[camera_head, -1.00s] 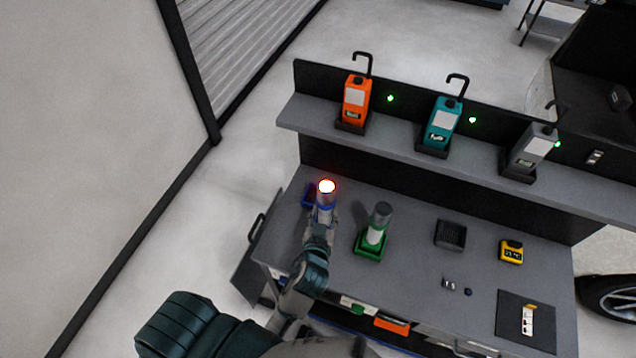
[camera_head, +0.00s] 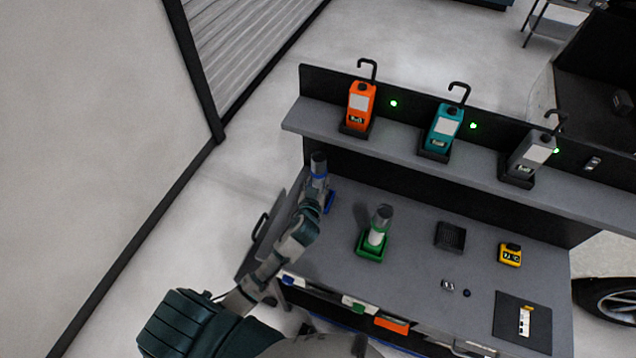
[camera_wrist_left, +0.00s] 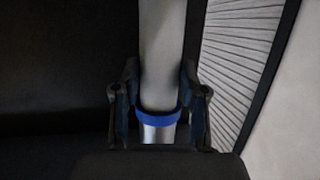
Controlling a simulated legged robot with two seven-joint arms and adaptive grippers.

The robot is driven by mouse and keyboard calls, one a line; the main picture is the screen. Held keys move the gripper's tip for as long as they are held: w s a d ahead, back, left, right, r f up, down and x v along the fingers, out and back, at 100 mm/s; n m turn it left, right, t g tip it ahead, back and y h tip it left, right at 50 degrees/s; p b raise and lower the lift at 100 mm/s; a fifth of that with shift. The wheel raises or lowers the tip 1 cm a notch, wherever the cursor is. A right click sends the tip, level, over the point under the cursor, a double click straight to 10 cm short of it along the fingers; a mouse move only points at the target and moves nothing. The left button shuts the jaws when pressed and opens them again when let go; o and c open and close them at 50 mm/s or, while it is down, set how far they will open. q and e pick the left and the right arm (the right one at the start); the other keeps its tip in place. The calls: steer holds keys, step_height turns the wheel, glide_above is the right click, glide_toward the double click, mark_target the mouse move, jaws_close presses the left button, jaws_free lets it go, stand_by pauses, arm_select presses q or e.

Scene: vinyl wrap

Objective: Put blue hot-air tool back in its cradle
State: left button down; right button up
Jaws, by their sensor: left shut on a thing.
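The blue hot-air tool (camera_head: 318,165) is a grey cylinder with a dark tip and a blue band. My left gripper (camera_head: 314,190) is shut on it and holds it upright at the bench's left end. The left wrist view shows the tool's grey body and blue band (camera_wrist_left: 157,117) between both fingers of the gripper (camera_wrist_left: 158,100). The blue cradle (camera_head: 330,200) shows partly, just right of the gripper; the arm and tool hide the rest. I cannot tell whether the tool touches it. My right gripper is not in view.
A green tool (camera_head: 379,226) stands in its green cradle (camera_head: 371,252) to the right. A black tray (camera_head: 450,236) and a yellow device (camera_head: 510,254) lie farther right. A raised shelf (camera_head: 400,149) behind holds orange, teal and grey devices.

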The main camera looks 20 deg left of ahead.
arm_select(q)
steer(key=c, duration=1)
jaws_free()
steer(key=shift+s+d+f, duration=0.1)
steer(key=shift+d, duration=0.1)
steer(key=o, duration=0.4)
steer(key=shift+d, duration=0.15)
steer(key=shift+c, duration=0.2)
steer(key=shift+d, duration=0.2)
steer(key=shift+s, duration=0.4)
steer(key=b+v, duration=0.1)
steer(key=v, duration=1)
steer(key=shift+s+r, duration=0.1)
steer(key=shift+r, duration=0.15)
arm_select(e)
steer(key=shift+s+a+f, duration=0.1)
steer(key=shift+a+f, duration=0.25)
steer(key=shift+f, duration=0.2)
arm_select(q)
steer(key=shift+a, duration=0.2)
